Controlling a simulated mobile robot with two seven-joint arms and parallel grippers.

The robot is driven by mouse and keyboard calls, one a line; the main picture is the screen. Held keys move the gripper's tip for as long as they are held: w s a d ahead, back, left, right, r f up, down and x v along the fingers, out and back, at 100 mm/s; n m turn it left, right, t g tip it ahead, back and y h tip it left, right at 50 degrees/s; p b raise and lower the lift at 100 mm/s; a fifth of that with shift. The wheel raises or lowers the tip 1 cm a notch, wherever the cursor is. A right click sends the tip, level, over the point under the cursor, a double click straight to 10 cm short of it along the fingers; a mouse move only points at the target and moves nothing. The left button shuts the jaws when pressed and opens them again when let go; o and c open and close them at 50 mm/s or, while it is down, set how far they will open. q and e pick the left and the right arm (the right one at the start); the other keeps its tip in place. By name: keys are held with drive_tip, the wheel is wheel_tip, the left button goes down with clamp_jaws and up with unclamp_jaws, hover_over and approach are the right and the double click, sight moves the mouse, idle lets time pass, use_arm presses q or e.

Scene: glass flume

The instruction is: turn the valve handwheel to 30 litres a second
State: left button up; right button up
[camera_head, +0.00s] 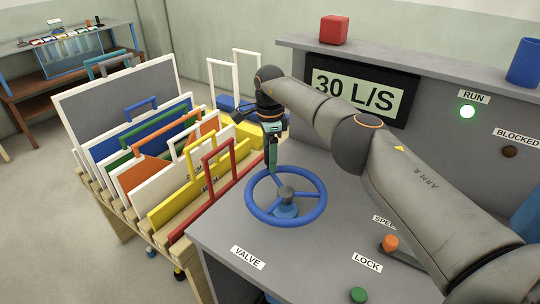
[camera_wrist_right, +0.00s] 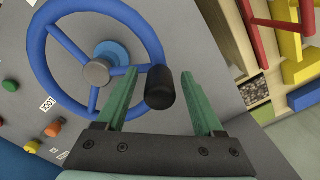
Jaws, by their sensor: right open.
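The blue valve handwheel (camera_head: 318,205) lies on the grey console above the VALVE label, with a grey hub and several spokes. It also shows in the right wrist view (camera_wrist_right: 40,62). A black knob (camera_wrist_right: 160,88) stands at the wheel's rim. My right gripper (camera_head: 271,168) is over the far left part of the rim. In the right wrist view its green fingers (camera_wrist_right: 162,72) are open, one on each side of the knob, with gaps visible. The display (camera_head: 358,97) reads 30 L/S. My left gripper is not in view.
The green lamp (camera_head: 467,112) under RUN is lit; the lamp (camera_head: 509,151) under BLOCKED is dark. An orange button (camera_head: 389,243) and a green button (camera_head: 358,295) sit right of the wheel. A rack of coloured framed boards (camera_head: 150,150) stands close on the left.

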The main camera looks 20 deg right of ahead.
wheel_tip(320, 180, up, 5)
drive_tip(key=shift+r, duration=0.1)
wheel_tip(320, 180, up, 6)
drive_tip(key=p, duration=0.2)
drive_tip(key=shift+p, duration=0.3)
drive_tip(key=shift+r+p, duration=0.7)
drive_tip(key=shift+f, duration=0.1)
